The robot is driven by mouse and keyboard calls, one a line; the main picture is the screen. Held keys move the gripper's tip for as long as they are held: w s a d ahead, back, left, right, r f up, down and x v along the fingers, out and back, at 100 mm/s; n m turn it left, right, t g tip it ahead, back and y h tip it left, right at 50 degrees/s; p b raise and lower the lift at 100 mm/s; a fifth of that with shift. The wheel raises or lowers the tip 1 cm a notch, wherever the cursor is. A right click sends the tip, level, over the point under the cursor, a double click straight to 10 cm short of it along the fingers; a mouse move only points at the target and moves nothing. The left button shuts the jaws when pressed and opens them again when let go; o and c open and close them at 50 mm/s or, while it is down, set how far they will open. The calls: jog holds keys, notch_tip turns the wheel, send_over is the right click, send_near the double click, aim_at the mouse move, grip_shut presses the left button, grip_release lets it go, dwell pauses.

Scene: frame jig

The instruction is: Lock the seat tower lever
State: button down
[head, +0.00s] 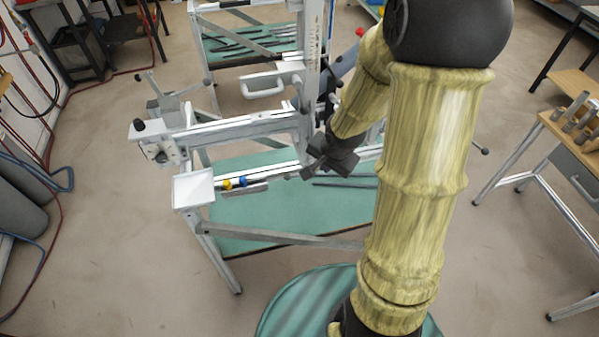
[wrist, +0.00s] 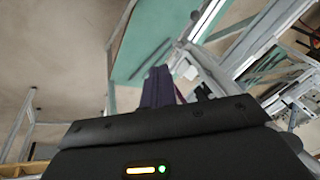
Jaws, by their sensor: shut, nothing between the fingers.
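The upright tower (head: 311,70), a pale post with a scale along it, stands on the frame jig's rails (head: 245,128) in the head view. My gripper (head: 318,165) is low beside the tower's foot, close to the lower rail. Its fingers look shut and hold nothing. In the wrist view the dark fingers (wrist: 160,86) point towards the jig's metal rails and the green shelf. I cannot make out the tower lever for certain; dark parts at the tower's foot merge with my gripper. Whether my gripper touches anything there cannot be told.
A green shelf (head: 270,218) lies beneath the rails, with dark rods on it. A bench with tools (head: 575,125) stands at right. Open floor (head: 130,270) lies at front left.

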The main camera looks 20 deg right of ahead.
aim_at(296, 175)
jog(key=w+f+m+t+y, duration=0.1)
jog(key=w+f+m+y, duration=0.2)
jog(key=m, duration=0.6)
jog(key=shift+w+f, duration=0.9)
jog(key=shift+w, duration=0.2)
jog(key=b+x, duration=0.3)
jog(key=x, duration=1.1)
jog(key=shift+w+a+r, duration=0.1)
jog(key=shift+w+a, duration=0.05)
jog(key=shift+a, duration=0.05)
